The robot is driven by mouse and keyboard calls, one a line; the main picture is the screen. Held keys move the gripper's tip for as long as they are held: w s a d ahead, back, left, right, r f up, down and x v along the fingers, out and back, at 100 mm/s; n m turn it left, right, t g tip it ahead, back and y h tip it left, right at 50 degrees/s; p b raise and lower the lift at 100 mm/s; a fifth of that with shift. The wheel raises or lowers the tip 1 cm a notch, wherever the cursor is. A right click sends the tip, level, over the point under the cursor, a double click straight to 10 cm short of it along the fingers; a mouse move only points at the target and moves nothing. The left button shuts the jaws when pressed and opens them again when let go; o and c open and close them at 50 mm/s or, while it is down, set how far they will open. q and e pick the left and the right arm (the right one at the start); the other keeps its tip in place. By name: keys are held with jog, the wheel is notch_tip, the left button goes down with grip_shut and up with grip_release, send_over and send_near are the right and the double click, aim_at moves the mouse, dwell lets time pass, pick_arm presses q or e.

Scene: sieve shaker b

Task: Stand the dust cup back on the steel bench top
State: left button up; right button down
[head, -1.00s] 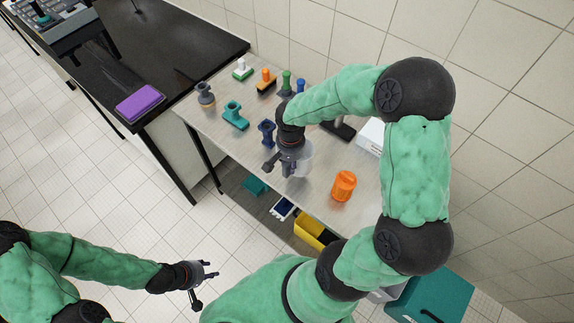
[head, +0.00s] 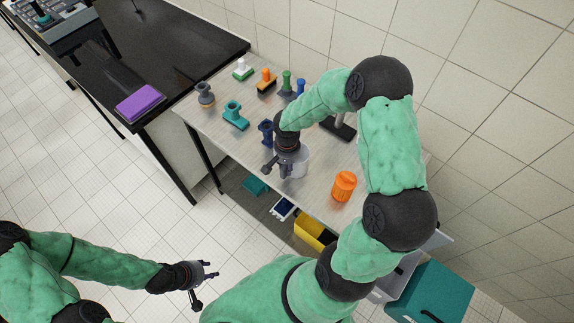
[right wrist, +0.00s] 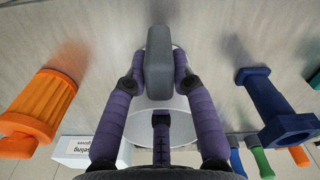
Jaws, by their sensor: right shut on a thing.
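The dust cup, a pale see-through cup (head: 300,163), is at the front of the light bench top (head: 320,192). My right gripper (head: 283,168) is over its left side. In the right wrist view the fingers (right wrist: 158,85) are shut on a grey block-like part, seemingly the cup's handle (right wrist: 158,62), and the pale round cup (right wrist: 182,118) shows behind and below it. I cannot tell whether the cup's base touches the bench. My left gripper (head: 203,275) is open and empty over the floor, away from the bench.
An orange ribbed jar (head: 344,186) stands right of the cup; a dark blue flanged piece (head: 266,130) stands close on the left. A teal fitting (head: 235,116) and several small coloured tools are farther back. A yellow bin (head: 314,233) is below the front edge.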

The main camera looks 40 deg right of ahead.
jog(key=shift+f, duration=0.15)
jog(key=c, duration=1)
grip_release()
jog(key=shift+c, duration=0.2)
jog(key=shift+r, duration=0.2)
notch_tip(320, 180, up, 12)
jog(key=s+a+f+n+y, duration=0.2)
jog(key=a+f+n+y, duration=0.15)
jog(key=a+f, duration=1)
jog(key=s+a+f+n, duration=0.3)
jog(key=s+a+f, duration=0.4)
jog(key=s+f, duration=0.3)
jog(key=shift+f+p, duration=0.2)
jog(key=shift+p, duration=0.15)
jog(key=shift+a+y, duration=0.1)
jog(key=shift+y, duration=0.15)
